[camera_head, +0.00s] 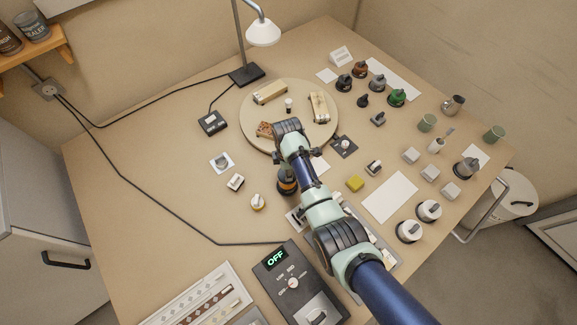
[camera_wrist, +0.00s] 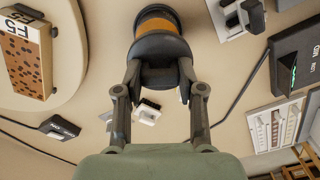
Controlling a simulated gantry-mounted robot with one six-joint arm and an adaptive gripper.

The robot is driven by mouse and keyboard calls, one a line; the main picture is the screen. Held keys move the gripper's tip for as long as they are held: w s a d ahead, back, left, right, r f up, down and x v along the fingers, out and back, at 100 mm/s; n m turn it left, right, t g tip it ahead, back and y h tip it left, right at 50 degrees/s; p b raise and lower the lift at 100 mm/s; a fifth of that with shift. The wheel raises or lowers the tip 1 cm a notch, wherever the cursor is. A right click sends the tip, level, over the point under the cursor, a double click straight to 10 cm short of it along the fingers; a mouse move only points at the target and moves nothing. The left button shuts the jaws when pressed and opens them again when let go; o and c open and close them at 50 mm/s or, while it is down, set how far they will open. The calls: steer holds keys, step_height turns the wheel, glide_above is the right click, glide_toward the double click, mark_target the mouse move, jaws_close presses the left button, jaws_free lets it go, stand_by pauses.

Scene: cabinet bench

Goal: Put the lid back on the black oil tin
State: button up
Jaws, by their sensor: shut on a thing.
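My gripper (camera_wrist: 158,85) is shut in the wrist view, its two fingers on either side of a dark, round, lid-like piece (camera_wrist: 160,48). An orange-brown banded tin (camera_wrist: 158,22) shows directly beyond that piece, in line with it. I cannot tell whether the piece is seated on the tin or only in front of it. In the head view a dark tin with an orange band (camera_head: 286,184) shows just left of my arm, partly covered by it. My fingertips are hidden there. I cannot tell for certain which of the dark containers is the black oil tin.
A round wooden board (camera_head: 255,100) with blocks lies behind. Several lidded tins, such as a green one (camera_head: 397,97), stand at the back right. A control box (camera_head: 290,283) reading OFF is in front. A lamp (camera_head: 263,33) stands at the back.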

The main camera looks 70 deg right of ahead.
steer(key=shift+w+d+f, duration=0.1)
steer(key=shift+w+f, duration=0.05)
steer(key=shift+w, duration=0.05)
step_height(320, 180, down, 5)
steer(key=b, duration=0.5)
steer(key=shift+f+b, duration=0.55)
steer(key=shift+p, duration=0.5)
stand_by(0.3)
steer(key=shift+f, duration=0.15)
stand_by(1.4)
steer(key=o, duration=0.9)
steer(key=shift+o, duration=0.3)
